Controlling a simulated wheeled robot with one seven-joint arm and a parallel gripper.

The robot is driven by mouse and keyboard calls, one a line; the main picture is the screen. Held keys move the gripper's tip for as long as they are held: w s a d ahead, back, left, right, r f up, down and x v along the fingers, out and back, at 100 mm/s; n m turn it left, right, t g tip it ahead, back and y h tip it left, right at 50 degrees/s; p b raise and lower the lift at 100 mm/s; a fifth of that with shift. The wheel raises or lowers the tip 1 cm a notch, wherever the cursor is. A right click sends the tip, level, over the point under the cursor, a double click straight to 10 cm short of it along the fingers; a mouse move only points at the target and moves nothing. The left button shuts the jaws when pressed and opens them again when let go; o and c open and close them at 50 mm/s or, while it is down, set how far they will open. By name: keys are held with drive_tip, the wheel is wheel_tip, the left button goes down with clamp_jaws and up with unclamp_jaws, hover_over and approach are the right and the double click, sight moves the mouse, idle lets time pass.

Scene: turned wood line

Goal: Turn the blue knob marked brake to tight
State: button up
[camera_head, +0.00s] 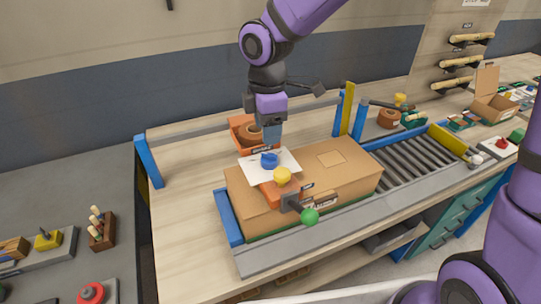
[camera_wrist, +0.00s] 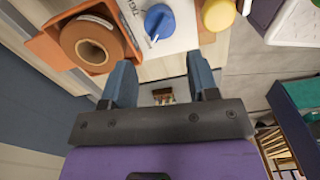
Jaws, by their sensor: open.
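Part of a printed word, seemingly "TIGHT", shows on the white plate (camera_wrist: 183,40) left of the knob; the brake label is not readable. My gripper (camera_wrist: 162,85) is open and empty, its two blue fingers apart from the knob. In the head view my gripper (camera_head: 271,140) hangs just above and behind the knob, partly covering the view there.
An orange tape holder (camera_wrist: 68,45) with a brown roll stands close beside the plate. A yellow knob (camera_head: 282,175) and a green ball handle (camera_head: 310,216) are in front. A cardboard box (camera_head: 340,180) lies on the bench by the roller conveyor (camera_head: 415,160). Bench left of it is clear (camera_head: 185,215).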

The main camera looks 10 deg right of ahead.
sight(268, 155)
wheel_tip(268, 155, down, 8)
drive_tip(key=shift+f, duration=0.25)
drive_tip(key=c, duration=0.6)
